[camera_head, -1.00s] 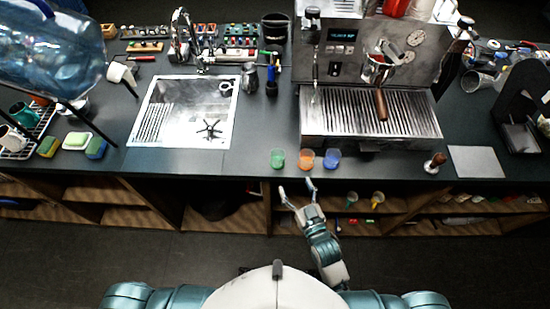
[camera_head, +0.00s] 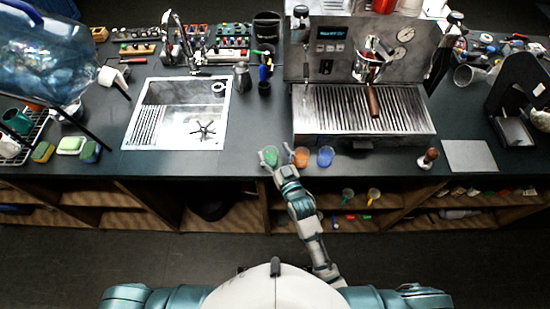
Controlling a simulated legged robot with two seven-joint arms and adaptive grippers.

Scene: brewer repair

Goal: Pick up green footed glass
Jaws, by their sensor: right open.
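The green footed glass (camera_head: 270,155) stands on the dark counter near its front edge, left of an orange glass (camera_head: 301,157) and a blue glass (camera_head: 325,156). My right gripper (camera_head: 274,160) is open at the counter's front edge, with its fingers at the green glass, one on its left and one on its right. I cannot tell whether the fingers touch it. Part of the green glass is hidden behind the gripper. My left gripper is not in view.
An espresso machine (camera_head: 362,110) stands behind the glasses, and a sink (camera_head: 178,112) lies to the left. A tamper (camera_head: 428,158) and a grey mat (camera_head: 469,155) are to the right. The counter between sink and green glass is clear. Open shelves (camera_head: 385,205) lie below.

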